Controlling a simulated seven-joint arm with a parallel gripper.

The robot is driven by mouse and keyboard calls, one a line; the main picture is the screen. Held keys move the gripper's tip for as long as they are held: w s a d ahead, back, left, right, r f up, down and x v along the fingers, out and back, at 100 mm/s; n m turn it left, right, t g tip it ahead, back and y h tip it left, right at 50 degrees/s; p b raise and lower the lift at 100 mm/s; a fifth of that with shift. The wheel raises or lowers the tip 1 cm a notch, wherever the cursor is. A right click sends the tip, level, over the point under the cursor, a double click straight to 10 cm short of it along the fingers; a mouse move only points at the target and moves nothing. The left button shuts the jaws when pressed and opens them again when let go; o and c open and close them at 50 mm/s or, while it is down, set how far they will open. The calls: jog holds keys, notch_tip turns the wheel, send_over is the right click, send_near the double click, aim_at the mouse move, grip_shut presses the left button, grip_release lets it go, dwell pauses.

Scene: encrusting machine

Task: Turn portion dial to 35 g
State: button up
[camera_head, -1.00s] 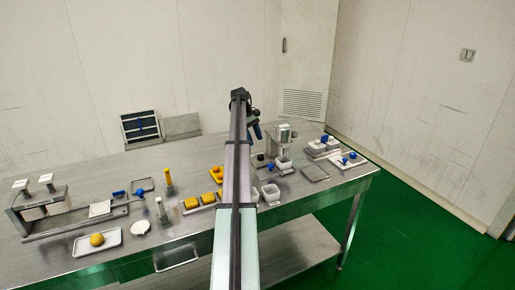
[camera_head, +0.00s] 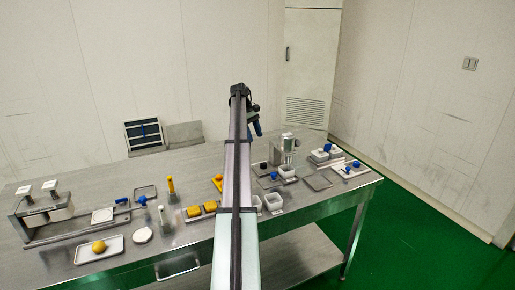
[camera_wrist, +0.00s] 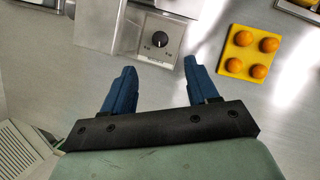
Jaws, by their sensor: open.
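The portion dial (camera_wrist: 160,39) is a small black round knob on a pale plate on the metal machine (camera_wrist: 98,24), at the upper middle of the wrist view. Marks beside the knob are too small to read with certainty. The machine also shows in the head view (camera_head: 285,149), right of my arm. My gripper (camera_wrist: 158,82) has two blue fingers spread apart with nothing between them. The dial lies ahead of the gap between the fingertips, and the fingers are apart from it. In the head view my gripper (camera_head: 255,124) is over the back of the table, left of the machine.
A yellow tray with orange balls (camera_wrist: 233,53) lies right of my gripper in the wrist view. White containers (camera_head: 272,203) stand near the table's front edge. More trays and tools cover the left of the steel table (camera_head: 205,158). Bare metal lies around the dial plate.

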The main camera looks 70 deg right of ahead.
jog(key=s+a, duration=0.3)
jog(key=a, duration=0.4)
jog(key=m+t+h, duration=0.2)
jog(key=m+h, duration=0.3)
jog(key=m, duration=1.3)
send_near(263, 163)
jog(key=x, duration=0.8)
jog(key=shift+s+a+f, duration=0.1)
jog(key=shift+s+f, duration=0.1)
jog(key=shift+f, duration=0.05)
jog(key=c, duration=1)
jog(key=shift+c, duration=0.2)
